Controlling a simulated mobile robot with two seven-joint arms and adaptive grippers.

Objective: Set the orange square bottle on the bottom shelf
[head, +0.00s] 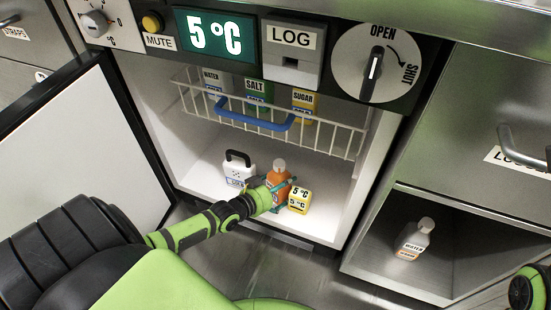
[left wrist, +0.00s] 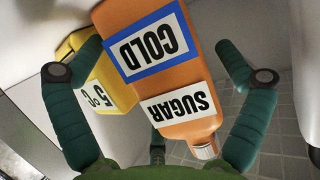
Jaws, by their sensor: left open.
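The orange square bottle (head: 279,175) with a pale cap appears to stand on the white bottom (head: 325,208) of the open fridge, near its front edge. In the left wrist view the bottle (left wrist: 160,75) fills the middle, showing a blue-framed "COLD" label and a "SUGAR" label upside down. My left gripper (head: 270,190) is open around it. In the left wrist view the gripper's fingers (left wrist: 157,48) lie either side of the bottle, with a visible gap on the right. The bottle's lower part is partly hidden by the gripper in the head view. My right gripper is not in view.
A yellow "5 °C" cube (head: 299,199) is close beside the bottle; a white box with black handle (head: 238,172) stands left. Above hangs a wire basket (head: 340,138) holding bottles. The fridge door (head: 90,150) stands open left. A white bottle (head: 413,240) occupies the right compartment.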

